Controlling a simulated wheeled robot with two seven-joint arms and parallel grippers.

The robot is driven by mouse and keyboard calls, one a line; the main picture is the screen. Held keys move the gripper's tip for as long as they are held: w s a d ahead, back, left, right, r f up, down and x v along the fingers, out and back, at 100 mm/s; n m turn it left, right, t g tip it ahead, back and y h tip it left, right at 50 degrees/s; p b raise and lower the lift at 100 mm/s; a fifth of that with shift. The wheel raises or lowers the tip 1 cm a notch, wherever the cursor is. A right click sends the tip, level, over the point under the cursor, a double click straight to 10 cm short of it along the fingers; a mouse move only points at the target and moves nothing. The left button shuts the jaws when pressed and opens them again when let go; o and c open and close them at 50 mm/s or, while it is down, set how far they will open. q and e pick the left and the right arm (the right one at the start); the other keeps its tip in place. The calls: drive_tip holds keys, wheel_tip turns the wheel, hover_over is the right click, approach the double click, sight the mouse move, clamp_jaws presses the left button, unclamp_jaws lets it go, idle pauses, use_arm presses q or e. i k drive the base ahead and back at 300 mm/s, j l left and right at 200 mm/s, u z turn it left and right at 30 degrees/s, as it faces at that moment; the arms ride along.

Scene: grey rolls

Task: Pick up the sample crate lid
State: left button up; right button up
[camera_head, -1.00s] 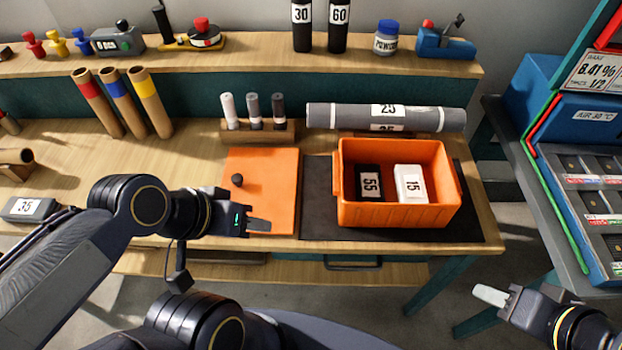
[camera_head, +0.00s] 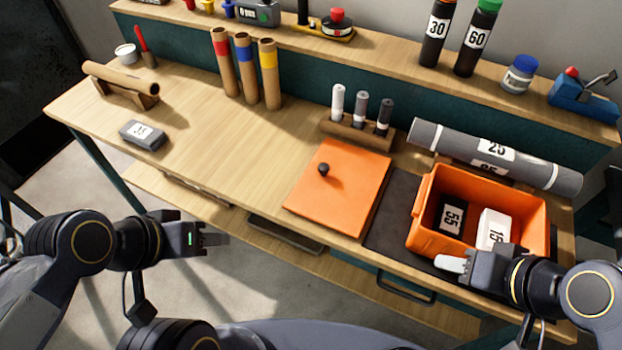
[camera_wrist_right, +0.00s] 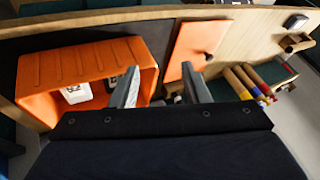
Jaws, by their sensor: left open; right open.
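The sample crate lid is a flat orange square (camera_head: 340,190) with a small black knob (camera_head: 323,169), lying on the wooden bench left of the dark mat. It also shows in the right wrist view (camera_wrist_right: 196,42), beyond the fingers. The orange crate (camera_head: 425,208) stands open on the mat and holds a dark block marked 55 (camera_head: 452,215) and a white block (camera_head: 494,230). My left gripper (camera_head: 214,239) is open and empty, in front of the bench edge, left of the lid. My right gripper (camera_head: 455,264) is open and empty at the crate's front; it shows in the wrist view (camera_wrist_right: 160,88).
A grey roll (camera_head: 520,162) lies behind the crate. A wooden holder (camera_head: 355,134) with three small rolls stands behind the lid. Cardboard tubes (camera_head: 245,70) stand further left. A grey block (camera_head: 142,134) lies at the left; bench between it and the lid is clear.

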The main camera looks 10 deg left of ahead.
sight(338, 189)
drive_tip(key=i+j+z, duration=0.25)
drive_tip(key=j, duration=0.3)
drive_tip(key=j+z, duration=0.2)
drive_tip(key=j, duration=0.35)
drive_tip(key=i+j+z, duration=0.1)
drive_tip(key=j+z, duration=0.15)
drive_tip(key=j, duration=0.4)
